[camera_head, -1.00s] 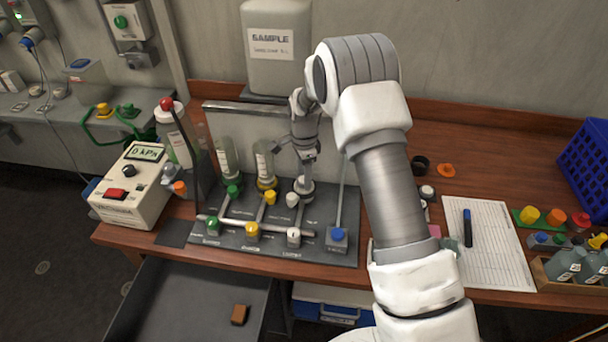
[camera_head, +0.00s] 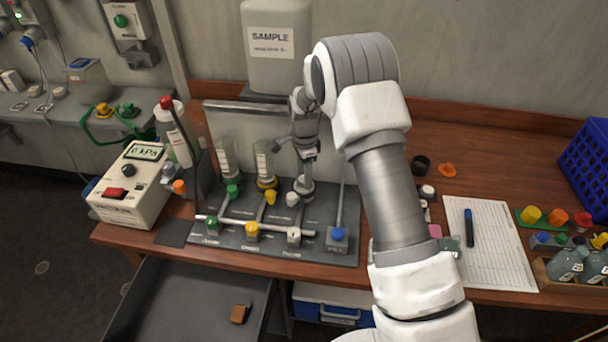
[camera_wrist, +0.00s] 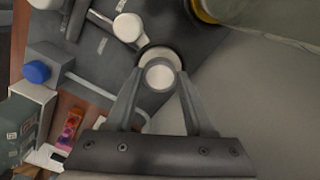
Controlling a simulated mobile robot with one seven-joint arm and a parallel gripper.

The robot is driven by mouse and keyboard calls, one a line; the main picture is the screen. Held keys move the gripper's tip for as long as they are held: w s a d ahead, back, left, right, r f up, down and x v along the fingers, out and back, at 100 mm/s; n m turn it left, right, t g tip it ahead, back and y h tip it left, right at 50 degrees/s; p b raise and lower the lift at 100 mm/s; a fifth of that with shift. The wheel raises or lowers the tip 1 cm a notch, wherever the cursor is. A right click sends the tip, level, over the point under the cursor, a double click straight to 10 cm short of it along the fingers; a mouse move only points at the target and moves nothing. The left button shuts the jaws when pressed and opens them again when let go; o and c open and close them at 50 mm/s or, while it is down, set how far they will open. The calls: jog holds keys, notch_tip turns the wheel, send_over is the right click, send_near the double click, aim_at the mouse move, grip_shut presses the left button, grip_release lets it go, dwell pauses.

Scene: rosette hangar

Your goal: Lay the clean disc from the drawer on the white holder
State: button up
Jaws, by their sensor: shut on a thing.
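My gripper (camera_wrist: 160,84) is shut on a small pale round disc (camera_wrist: 160,76), held between its two fingertips in the wrist view. Just beyond the disc is a round grey-white holder (camera_wrist: 152,54), partly covered by it. I cannot tell whether disc and holder touch. In the head view my gripper (camera_head: 305,172) points down over the right-hand round holder (camera_head: 303,190) on the dark manifold board. The disc is too small to make out there. The drawer (camera_head: 165,300) stands open at the lower left with a brown block (camera_head: 239,314) in it.
Clear cups with green (camera_head: 232,190) and yellow (camera_head: 266,182) bases stand left of my gripper. A blue-capped post (camera_head: 337,235) stands on the right. A metal panel (camera_head: 240,120) is close behind. A vacuum box (camera_head: 130,187) sits at the left.

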jog(key=shift+f+b, duration=0.3)
jog(key=shift+b, duration=0.15)
dwell(0.9)
dwell(0.3)
jog(key=o, duration=1.2)
jog(key=shift+o, duration=0.2)
jog(key=shift+o, duration=0.8)
jog(key=shift+r, duration=0.1)
jog(key=shift+r+p, duration=1.95)
jog(key=shift+r, duration=1.75)
